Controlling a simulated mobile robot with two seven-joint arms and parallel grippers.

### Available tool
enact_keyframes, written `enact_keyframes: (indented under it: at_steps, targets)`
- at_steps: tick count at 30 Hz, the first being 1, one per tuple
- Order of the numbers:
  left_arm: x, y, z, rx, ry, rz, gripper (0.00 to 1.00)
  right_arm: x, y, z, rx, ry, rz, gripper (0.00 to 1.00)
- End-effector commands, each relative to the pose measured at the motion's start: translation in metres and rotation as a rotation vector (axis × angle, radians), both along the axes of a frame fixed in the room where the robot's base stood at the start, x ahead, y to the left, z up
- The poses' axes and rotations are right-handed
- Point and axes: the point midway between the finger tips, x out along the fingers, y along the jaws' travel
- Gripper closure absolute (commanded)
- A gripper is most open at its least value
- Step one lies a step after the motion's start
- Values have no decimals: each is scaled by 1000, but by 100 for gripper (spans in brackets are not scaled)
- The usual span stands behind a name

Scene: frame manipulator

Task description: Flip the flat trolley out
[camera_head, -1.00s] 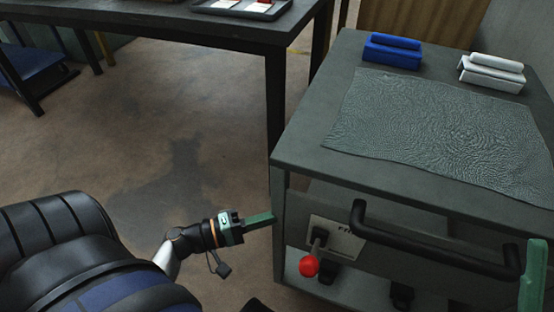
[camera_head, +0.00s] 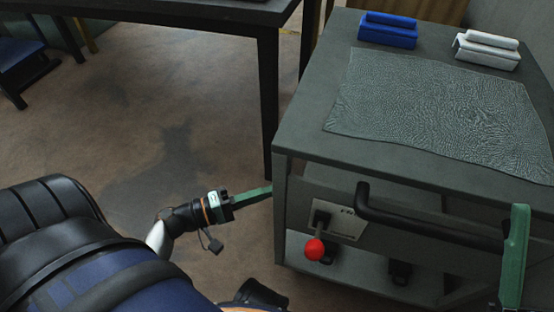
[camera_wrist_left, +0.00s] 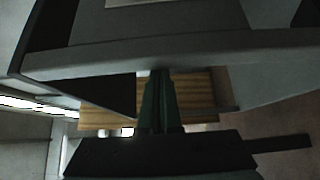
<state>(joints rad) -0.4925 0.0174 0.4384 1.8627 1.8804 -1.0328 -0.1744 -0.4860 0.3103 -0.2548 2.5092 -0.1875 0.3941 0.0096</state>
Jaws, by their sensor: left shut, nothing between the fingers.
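The grey trolley (camera_head: 300,165) stands at the right of the head view, with a flat top, a black bar handle (camera_head: 430,222) and a red-knobbed lever (camera_head: 315,249) on a small plate at its front. My left gripper (camera_head: 266,190) is shut and empty, its green fingers at the trolley's left front corner; whether they touch it I cannot tell. In the left wrist view the fingers (camera_wrist_left: 160,80) point up at a grey edge of the trolley (camera_wrist_left: 200,48). My right gripper (camera_head: 518,215) shows only as a green finger near the handle's right end.
A dark textured mat (camera_head: 440,110), a blue block-like item (camera_head: 388,34) and a white one (camera_head: 486,50) lie on the trolley's top. A dark table (camera_head: 200,12) stands behind at left, one leg close to the trolley. The floor (camera_head: 130,130) left of the trolley is open.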

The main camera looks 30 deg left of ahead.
Motion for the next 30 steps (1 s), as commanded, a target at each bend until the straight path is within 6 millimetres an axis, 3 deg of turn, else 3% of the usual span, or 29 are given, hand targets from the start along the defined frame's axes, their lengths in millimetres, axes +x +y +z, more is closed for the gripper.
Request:
enact_keyframes:
  at_steps: [3,10,30]
  targets:
    - [-21,15,1,2,2,1,100,0,-1,6,3,-1,1,50]
    - [-43,32,1,1,0,1,100,0,-2,9,8,-2,3,50]
    - [-46,34,1,1,-3,1,100,-1,-2,10,7,-7,3,50]
